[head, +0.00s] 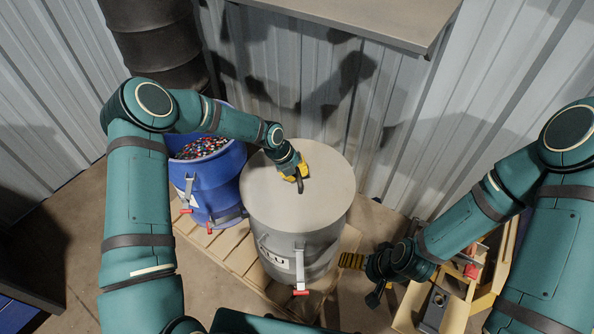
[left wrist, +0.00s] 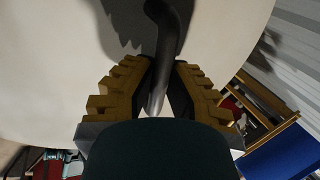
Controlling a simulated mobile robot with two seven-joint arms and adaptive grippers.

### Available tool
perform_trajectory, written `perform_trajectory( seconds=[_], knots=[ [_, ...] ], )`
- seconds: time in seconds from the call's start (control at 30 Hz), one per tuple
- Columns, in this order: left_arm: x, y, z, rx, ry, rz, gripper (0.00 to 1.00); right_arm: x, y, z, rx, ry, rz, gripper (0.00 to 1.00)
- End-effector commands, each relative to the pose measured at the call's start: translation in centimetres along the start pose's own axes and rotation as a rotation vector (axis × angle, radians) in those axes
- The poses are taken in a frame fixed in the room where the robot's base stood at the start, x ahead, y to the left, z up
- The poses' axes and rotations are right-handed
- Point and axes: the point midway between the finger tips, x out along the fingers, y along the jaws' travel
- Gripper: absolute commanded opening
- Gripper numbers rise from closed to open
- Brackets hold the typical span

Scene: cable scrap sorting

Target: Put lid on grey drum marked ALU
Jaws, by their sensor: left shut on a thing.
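The grey drum (head: 290,258) marked ALU stands on a pallet in the head view; its label is partly covered by a lever clamp with a red tip. The flat round grey lid (head: 275,215) covers the drum's top; I cannot tell if it is fully seated. My left gripper (head: 297,176) is over the lid, shut on its dark handle (head: 300,186). In the left wrist view the fingers (left wrist: 158,90) are on both sides of the curved handle (left wrist: 160,40), with the pale lid (left wrist: 60,60) behind. My right gripper (head: 352,260) is right of the drum, its opening unclear.
A blue drum (head: 218,180) full of coloured scrap stands open to the left, close to the grey drum. Both stand on a wooden pallet (head: 235,260). A dark drum (head: 155,45) is behind left. A shelf (head: 360,15) overhangs the back wall. A wooden cart (head: 455,300) stands right.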

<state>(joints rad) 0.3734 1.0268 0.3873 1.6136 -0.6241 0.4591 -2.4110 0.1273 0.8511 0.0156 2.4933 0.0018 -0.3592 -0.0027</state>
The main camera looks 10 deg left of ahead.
Motion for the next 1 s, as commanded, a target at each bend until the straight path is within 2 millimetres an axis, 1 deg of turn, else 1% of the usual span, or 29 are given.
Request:
perform_trajectory(
  seconds=[0.8, 0.83, 0.87, 0.9, 1.0],
  knots=[
    [-0.12, -0.07, -0.04, 0.000, -0.002, -0.003, 0.00, -0.01, -0.01, 0.01, 0.000, 0.000, 0.000, 1.00],
    [-0.12, -0.07, -0.04, 0.000, -0.002, -0.002, 0.17, -0.01, -0.01, 0.01, 0.000, 0.000, 0.000, 1.00],
    [-0.12, -0.07, -0.03, 0.000, -0.002, -0.002, 0.28, -0.01, 0.00, 0.01, 0.000, 0.000, 0.000, 1.00],
    [-0.12, -0.07, -0.03, 0.001, -0.002, -0.002, 0.41, -0.01, 0.00, 0.01, 0.000, 0.000, 0.000, 1.00],
    [-0.09, -0.03, -0.05, 0.000, -0.001, -0.002, 0.41, -0.01, 0.00, 0.01, 0.000, 0.000, 0.000, 1.00]
  ],
)
